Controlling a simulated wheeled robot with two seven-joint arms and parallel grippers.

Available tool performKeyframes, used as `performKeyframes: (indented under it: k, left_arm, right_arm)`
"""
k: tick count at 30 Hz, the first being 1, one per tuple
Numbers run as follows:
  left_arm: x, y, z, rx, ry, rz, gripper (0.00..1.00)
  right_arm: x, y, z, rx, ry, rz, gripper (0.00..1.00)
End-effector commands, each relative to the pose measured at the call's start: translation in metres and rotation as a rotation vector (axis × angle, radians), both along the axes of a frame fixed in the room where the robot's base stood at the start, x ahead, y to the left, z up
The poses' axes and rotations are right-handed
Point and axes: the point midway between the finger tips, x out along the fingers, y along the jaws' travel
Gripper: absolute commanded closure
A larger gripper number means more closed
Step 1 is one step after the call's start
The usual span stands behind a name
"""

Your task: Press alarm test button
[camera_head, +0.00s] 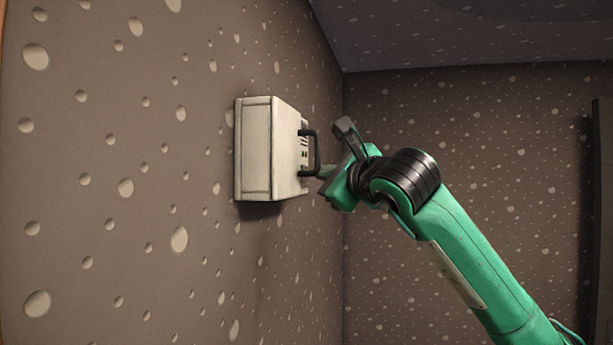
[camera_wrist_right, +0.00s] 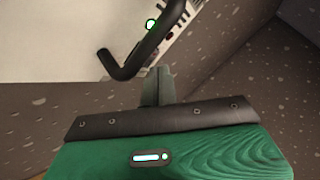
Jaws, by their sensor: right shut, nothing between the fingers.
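A pale box (camera_head: 256,150) is fixed to the wall, with a black bar handle (camera_head: 317,152) and small controls on its right-hand face. In the right wrist view the box (camera_wrist_right: 50,40) fills the upper left, with the handle (camera_wrist_right: 135,62) across its corner. A small round green-lit button (camera_wrist_right: 152,23) shows just beyond the handle. I cannot tell whether it is the alarm test button. My right gripper (camera_head: 324,173) is shut and empty, beside the lower end of the handle; its fingertips also show in the wrist view (camera_wrist_right: 158,72). I cannot tell whether they touch anything. My left gripper is out of view.
The box stands out from a brown speckled wall (camera_head: 130,250). The handle juts out between part of the control face and my right gripper. A second wall (camera_head: 480,130) lies behind my right arm. A dark upright edge (camera_head: 601,200) is at the far right.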

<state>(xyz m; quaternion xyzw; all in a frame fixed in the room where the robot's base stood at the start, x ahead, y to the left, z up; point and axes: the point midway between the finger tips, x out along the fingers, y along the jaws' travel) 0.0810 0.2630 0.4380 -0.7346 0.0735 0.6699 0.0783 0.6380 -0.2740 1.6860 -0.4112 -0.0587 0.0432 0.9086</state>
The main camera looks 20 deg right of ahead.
Motion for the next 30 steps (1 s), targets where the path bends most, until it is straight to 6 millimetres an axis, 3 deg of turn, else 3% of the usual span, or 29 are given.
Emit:
performKeyframes:
  k: [18,30]
  left_arm:
    - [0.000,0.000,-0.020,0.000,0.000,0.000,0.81]
    - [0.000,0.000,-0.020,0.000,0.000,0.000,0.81]
  right_arm:
    - [-0.028,-0.038,-0.001,0.000,0.000,-0.001,1.00]
    - [-0.030,-0.040,0.000,0.000,0.000,0.000,1.00]
